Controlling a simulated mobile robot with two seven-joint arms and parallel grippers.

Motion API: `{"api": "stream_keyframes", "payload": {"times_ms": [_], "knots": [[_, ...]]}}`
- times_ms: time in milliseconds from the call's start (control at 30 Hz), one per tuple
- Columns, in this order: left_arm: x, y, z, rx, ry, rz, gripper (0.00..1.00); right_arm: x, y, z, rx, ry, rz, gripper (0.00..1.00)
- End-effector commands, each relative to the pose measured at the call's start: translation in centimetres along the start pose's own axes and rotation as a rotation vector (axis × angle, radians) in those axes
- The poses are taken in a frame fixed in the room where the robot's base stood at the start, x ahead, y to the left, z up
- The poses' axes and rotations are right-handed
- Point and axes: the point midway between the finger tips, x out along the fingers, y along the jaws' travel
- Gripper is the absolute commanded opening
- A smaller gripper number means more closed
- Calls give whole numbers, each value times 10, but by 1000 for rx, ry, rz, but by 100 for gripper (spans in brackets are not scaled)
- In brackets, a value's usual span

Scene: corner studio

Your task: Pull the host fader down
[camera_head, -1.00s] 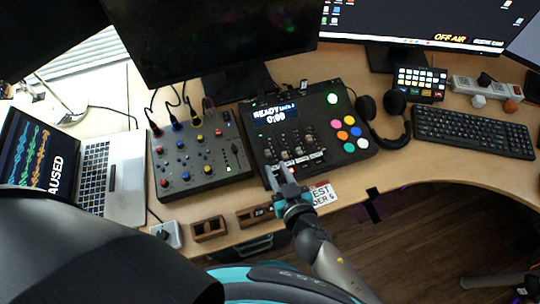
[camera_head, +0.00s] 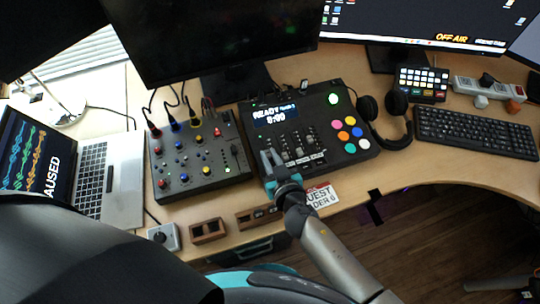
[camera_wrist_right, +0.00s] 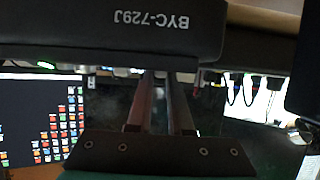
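The black podcast console (camera_head: 335,115) lies on the desk with its display lit, reading "READY". Its short row of faders (camera_head: 298,147) sits below the display, with small light labels under it. The labels are too small to read, so I cannot tell which fader is the host one. My right gripper (camera_head: 271,159) is at the console's front left, its fingertips beside the leftmost faders and partly covering that area. Its two fingers show a narrow gap with nothing seen between them, also in the right wrist view (camera_wrist_right: 159,75). Contact with a fader cannot be told. My left gripper is not in view.
A mixer with knobs (camera_head: 196,157) stands left of the console, and a laptop (camera_head: 122,185) further left. Headphones (camera_head: 392,120) and a keyboard (camera_head: 475,132) lie to the right. A guest card (camera_head: 321,195) and wooden blocks (camera_head: 207,230) line the desk's front edge.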

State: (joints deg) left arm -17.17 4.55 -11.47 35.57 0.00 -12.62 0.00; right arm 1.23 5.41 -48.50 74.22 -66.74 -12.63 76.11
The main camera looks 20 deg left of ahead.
Motion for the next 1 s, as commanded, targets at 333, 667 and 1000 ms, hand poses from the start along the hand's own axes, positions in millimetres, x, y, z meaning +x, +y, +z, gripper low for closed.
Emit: {"api": "stream_keyframes", "payload": {"times_ms": [333,667,1000], "knots": [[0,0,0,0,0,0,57,0,0,0,0,0,0,0],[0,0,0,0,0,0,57,0,0,0,0,0,0,0],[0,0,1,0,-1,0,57,0,0,0,0,0,0,0]]}}
